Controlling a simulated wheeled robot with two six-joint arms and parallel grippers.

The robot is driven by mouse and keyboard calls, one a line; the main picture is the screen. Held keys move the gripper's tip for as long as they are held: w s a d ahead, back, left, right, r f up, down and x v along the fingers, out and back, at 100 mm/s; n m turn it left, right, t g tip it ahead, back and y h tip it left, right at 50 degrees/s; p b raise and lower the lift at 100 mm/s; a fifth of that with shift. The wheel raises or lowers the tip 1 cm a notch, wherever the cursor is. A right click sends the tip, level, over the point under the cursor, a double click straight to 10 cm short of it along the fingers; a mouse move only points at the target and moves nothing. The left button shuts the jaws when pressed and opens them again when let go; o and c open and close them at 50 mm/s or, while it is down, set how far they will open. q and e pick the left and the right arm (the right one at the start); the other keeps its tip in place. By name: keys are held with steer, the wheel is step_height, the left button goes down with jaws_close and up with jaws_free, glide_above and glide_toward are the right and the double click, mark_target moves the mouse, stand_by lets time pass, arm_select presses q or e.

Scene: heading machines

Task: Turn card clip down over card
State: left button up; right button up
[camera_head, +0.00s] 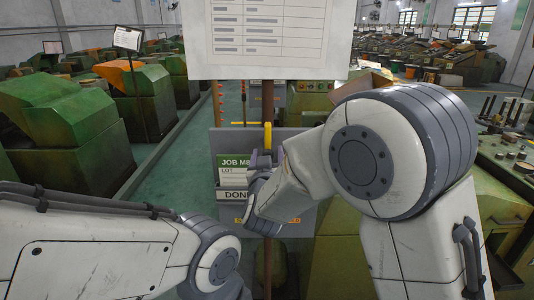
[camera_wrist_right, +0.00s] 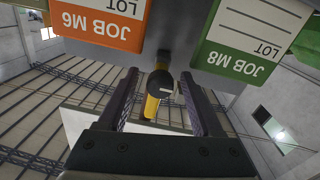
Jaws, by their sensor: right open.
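The yellow card clip (camera_head: 268,136) stands upright at the top middle of a grey card board (camera_head: 218,143). In the right wrist view, which is turned upside down, the clip (camera_wrist_right: 152,106) shows as a yellow bar with a dark round pivot. My right gripper (camera_head: 261,158) is at the clip; its two fingers (camera_wrist_right: 158,88) are open, one on each side of it, with gaps visible. A green JOB M8 card (camera_head: 231,168) is on the board left of the clip; an orange JOB M6 card (camera_wrist_right: 103,22) also shows in the wrist view. My left gripper is out of view.
A large white printed sheet (camera_head: 268,62) hangs above the board on a brown post (camera_head: 267,103). Green machines (camera_head: 80,125) stand at left, with more machinery at right. A DONE label (camera_head: 232,195) is low on the board. My right forearm hides the board's right part.

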jaws_close()
stand_by(1.4)
